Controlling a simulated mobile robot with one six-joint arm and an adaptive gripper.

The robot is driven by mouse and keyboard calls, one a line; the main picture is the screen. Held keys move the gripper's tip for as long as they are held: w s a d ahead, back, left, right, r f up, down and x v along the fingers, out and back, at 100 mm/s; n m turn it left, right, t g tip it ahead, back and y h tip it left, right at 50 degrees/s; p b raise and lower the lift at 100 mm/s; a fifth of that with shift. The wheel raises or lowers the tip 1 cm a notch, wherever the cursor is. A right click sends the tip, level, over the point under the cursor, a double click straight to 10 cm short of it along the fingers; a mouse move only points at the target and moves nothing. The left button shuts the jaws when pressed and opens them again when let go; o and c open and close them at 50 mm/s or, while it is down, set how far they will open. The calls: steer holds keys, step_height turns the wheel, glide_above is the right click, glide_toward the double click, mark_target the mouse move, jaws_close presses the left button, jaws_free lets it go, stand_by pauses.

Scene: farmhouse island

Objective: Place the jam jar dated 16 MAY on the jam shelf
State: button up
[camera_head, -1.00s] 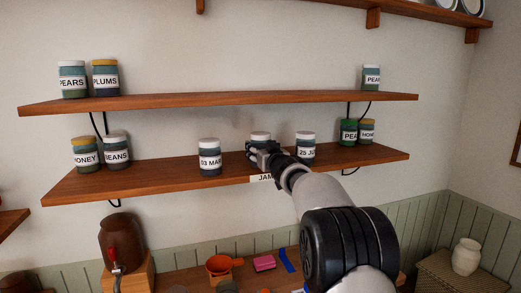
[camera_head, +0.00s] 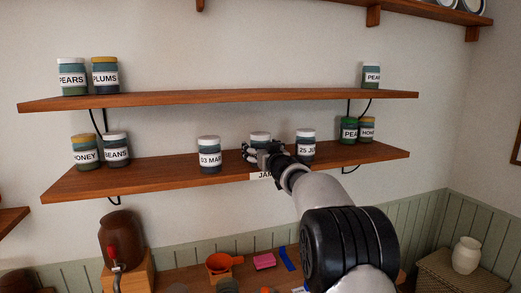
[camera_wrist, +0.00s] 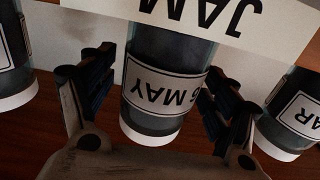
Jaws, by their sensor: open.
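The jam jar labelled "6 MAY" (camera_wrist: 165,85), its first digit partly hidden, stands on the lower shelf (camera_head: 120,185) behind the JAM label (camera_wrist: 235,15). The wrist view shows it upside down, with a white lid and dark contents. In the head view only the upper part of the jar (camera_head: 260,136) shows above my gripper (camera_head: 258,153). My gripper (camera_wrist: 155,78) is open, with one finger on each side of the jar. Gaps show beside the jar, though I cannot tell whether either finger touches it.
A "03 MAR" jar (camera_head: 209,155) stands to the left and a "25 JU" jar (camera_head: 306,147) close to the right on the same shelf. Honey (camera_head: 86,152) and beans (camera_head: 116,151) jars stand further left. The upper shelf (camera_head: 220,99) is overhead.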

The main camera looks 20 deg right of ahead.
steer(key=shift+f, duration=0.1)
steer(key=shift+s, duration=0.15)
steer(key=s, duration=1.1)
steer(key=shift+s+d, duration=0.15)
steer(key=shift+s, duration=0.25)
steer(key=s+a+f+g+b, duration=0.3)
steer(key=s+f, duration=0.6)
steer(key=s, duration=0.7)
steer(key=s+a+f+g+b, duration=0.3)
steer(key=s+a+f+g, duration=0.2)
steer(key=s+f, duration=0.5)
steer(key=s+a+f+g+b, duration=0.3)
steer(key=s+f, duration=0.6)
steer(key=s, duration=1.3)
steer(key=a+g, duration=0.1)
steer(key=g, duration=0.1)
steer(key=shift+a+f+g, duration=0.25)
steer(key=shift+f+g, duration=0.05)
